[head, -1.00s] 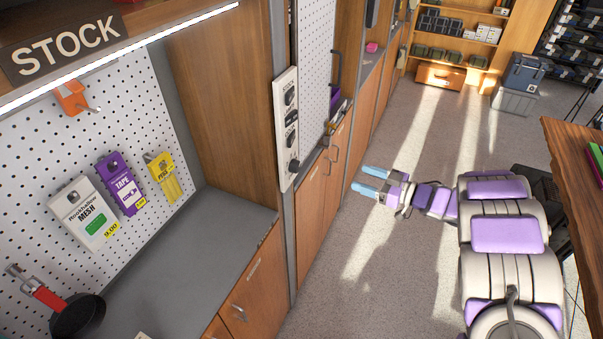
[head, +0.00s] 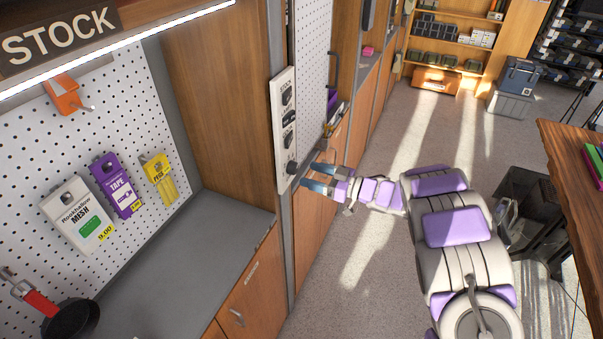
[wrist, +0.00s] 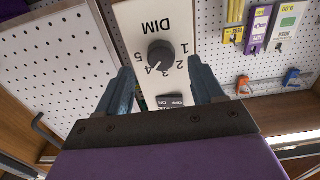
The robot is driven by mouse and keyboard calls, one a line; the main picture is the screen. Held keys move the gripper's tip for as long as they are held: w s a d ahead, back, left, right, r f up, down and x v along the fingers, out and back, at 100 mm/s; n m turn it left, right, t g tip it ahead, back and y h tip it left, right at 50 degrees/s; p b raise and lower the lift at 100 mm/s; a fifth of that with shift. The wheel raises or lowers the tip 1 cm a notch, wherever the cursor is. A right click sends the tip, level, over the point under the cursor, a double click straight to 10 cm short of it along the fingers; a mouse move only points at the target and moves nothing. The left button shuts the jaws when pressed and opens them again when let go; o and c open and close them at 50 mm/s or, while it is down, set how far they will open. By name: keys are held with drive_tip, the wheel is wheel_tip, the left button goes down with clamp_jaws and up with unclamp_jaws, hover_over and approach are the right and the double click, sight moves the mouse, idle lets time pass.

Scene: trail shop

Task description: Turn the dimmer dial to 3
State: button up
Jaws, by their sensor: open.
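The dimmer dial (wrist: 160,54) is a round black knob on a white panel (wrist: 130,18), seen upside down in the wrist view under the word DIM. Numbers run around one side of it; its pointer is too small to read surely. In the head view the panel (head: 284,120) is fixed upright on a cabinet post, with a dark knob (head: 291,168) near its lower end. My gripper (head: 314,178) is open and empty just right of the panel's lower end. In the wrist view its blue fingers (wrist: 162,85) stand either side of the dial's line, apart from it.
A black rocker switch (wrist: 170,101) sits beside the dial on the panel. A pegboard (head: 313,65) and cabinet doors (head: 310,230) adjoin the panel. A grey counter (head: 190,260) is at left, a wooden table (head: 575,170) at right. The floor between is clear.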

sight(297, 169)
drive_tip(key=shift+x, duration=2.2)
drive_tip(key=c, duration=1.1)
drive_tip(key=shift+o, duration=0.2)
drive_tip(key=shift+n+b, duration=0.3)
drive_tip(key=shift+b, duration=0.05)
drive_tip(key=shift+w+d+n+b, duration=0.1)
drive_tip(key=shift+n+b, duration=2.15)
drive_tip(key=shift+n, duration=1.85)
